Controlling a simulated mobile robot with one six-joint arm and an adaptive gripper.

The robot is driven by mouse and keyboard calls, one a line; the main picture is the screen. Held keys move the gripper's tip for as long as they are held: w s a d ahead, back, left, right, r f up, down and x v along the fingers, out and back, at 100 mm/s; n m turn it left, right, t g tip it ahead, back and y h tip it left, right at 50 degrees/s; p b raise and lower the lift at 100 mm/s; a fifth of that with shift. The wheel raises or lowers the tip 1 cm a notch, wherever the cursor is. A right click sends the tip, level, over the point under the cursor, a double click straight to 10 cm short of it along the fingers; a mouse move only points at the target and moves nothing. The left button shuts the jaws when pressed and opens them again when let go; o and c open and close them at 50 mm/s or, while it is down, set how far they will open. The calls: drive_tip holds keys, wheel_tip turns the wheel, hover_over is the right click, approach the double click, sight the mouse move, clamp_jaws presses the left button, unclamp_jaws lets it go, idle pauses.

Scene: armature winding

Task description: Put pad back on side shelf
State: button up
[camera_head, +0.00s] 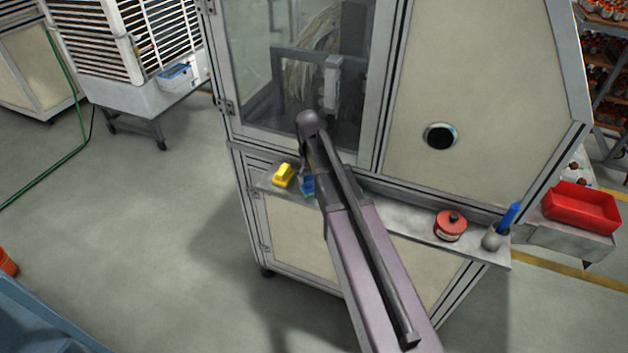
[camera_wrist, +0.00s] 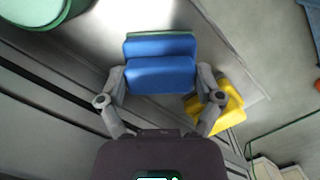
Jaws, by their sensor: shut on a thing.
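The blue pad (camera_wrist: 160,72) has a thin green layer at its far edge. In the wrist view my gripper (camera_wrist: 161,80) is shut on it, with one finger at each side. In the head view only a bit of the pad (camera_head: 308,187) shows beside my arm, at the left part of the side shelf. The grey metal side shelf (camera_head: 390,205) runs along the machine front and also shows under the pad in the wrist view (camera_wrist: 112,28). I cannot tell whether the pad touches the shelf. My fingers are mostly hidden in the head view.
A yellow object (camera_head: 283,175) lies at the shelf's left end, close to the pad. A red round tin (camera_head: 450,225) and a grey cup (camera_head: 493,238) with a blue-handled item stand on the right. The machine's glass door (camera_head: 262,70) rises behind. A red bin (camera_head: 582,207) stands far right.

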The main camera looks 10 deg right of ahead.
drive_tip(key=shift+f, duration=0.25)
drive_tip(key=o, duration=0.9)
drive_tip(key=shift+o, duration=0.2)
drive_tip(key=shift+r, duration=0.1)
drive_tip(key=shift+r, duration=0.15)
wheel_tip(320, 180, up, 12)
drive_tip(key=w+p, duration=0.1)
drive_tip(key=p, duration=1.1)
drive_tip(key=shift+w, duration=0.25)
drive_tip(key=shift+a, duration=0.1)
drive_tip(key=s+d+m+t, duration=0.1)
drive_tip(key=s, duration=1.6)
drive_tip(key=shift+s+m, duration=0.15)
drive_tip(key=shift+m, duration=0.25)
